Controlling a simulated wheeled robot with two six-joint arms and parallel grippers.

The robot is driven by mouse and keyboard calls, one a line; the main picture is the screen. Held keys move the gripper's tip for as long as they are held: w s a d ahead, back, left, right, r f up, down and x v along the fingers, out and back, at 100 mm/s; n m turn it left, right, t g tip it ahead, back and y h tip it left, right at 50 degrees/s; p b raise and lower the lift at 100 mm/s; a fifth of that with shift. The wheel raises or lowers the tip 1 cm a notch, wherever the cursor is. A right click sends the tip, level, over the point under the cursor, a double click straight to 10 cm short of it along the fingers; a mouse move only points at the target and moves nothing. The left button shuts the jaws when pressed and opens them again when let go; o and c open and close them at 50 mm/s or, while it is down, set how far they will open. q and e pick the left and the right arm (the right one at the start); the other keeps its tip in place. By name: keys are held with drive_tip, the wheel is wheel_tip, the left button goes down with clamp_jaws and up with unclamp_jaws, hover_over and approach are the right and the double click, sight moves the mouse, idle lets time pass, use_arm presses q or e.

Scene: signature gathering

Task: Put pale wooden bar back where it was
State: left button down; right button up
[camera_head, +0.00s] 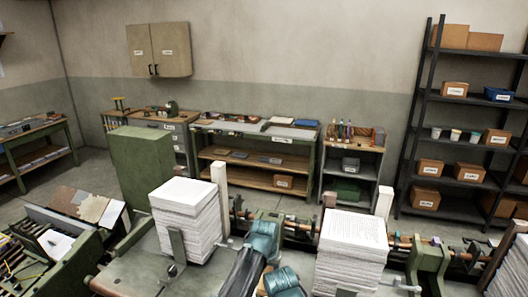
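Two pale upright bars show. One pale bar (220,188) stands just right of the left paper stack (187,222). The other pale bar (384,203) stands behind the right edge of the right paper stack (350,255), which may hide its lower part. I cannot tell which one is the pale wooden bar of the task, nor whether either is held.
A green machine with a horizontal shaft (402,242) runs behind the stacks. A tall green panel (143,166) stands at the left.

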use_arm(q)
drive_tip(key=b+x, duration=0.2)
drive_tip(key=s+b+x, duration=0.1)
drive_tip(key=x, duration=0.2)
drive_tip(key=b+x, duration=0.2)
drive_tip(key=shift+s+a+f+b, duration=0.15)
drive_tip(key=shift+a+f+b, duration=0.15)
drive_tip(key=shift+f, duration=0.1)
use_arm(e)
wheel_tip(320, 180, down, 8)
drive_tip(key=shift+r, duration=0.2)
